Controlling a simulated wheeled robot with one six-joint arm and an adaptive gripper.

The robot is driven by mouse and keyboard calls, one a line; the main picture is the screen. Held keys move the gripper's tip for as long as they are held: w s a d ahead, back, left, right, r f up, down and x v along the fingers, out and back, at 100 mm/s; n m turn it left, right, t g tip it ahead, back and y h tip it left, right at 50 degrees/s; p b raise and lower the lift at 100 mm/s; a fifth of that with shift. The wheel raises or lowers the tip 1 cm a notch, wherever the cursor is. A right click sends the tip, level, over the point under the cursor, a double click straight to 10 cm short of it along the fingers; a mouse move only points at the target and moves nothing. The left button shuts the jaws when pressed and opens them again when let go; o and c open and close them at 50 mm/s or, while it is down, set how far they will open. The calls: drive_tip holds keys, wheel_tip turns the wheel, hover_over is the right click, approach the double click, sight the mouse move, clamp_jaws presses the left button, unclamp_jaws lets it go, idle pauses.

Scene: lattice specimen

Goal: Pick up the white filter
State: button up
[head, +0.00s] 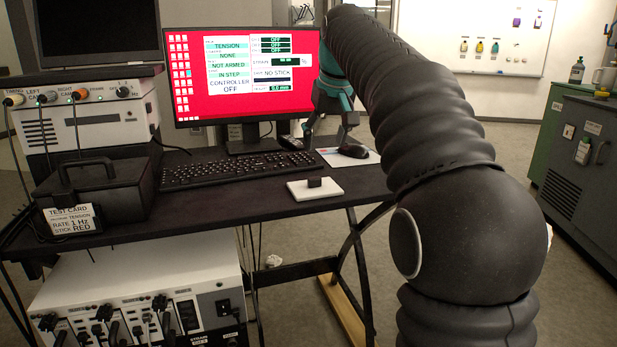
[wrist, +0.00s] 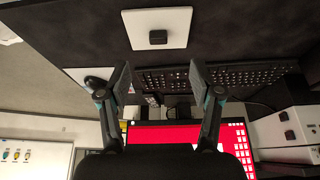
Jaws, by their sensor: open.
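The white filter (head: 303,192), as far as I can tell, is a flat white square plate with a small dark block on its middle. It lies flat near the front edge of the black desk (head: 235,208). It also shows at the top of the wrist view (wrist: 140,28), beyond my fingertips. My gripper (head: 331,140) is above the desk behind the plate, in front of the monitor and near the mouse. In the wrist view my gripper (wrist: 160,79) has its two fingers wide apart with nothing between them. It does not touch the plate.
A black keyboard (head: 222,169) lies left of and behind the plate. A mouse (head: 353,151) on a white pad (head: 338,160) is to the right. A red-screened monitor (head: 247,75) stands behind. A black case (head: 97,187) stands at left. The desk around the plate is clear.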

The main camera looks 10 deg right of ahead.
drive_tip(key=w, duration=0.1)
drive_tip(key=b, duration=0.2)
hover_over(315, 178)
drive_tip(key=s, duration=0.3)
wheel_tip(315, 178, down, 6)
drive_tip(key=shift+w+d+f, duration=0.1)
drive_tip(key=shift+f, duration=0.1)
drive_tip(key=shift+x, duration=2.95)
drive_tip(key=shift+w, duration=0.15)
drive_tip(key=c, duration=0.9)
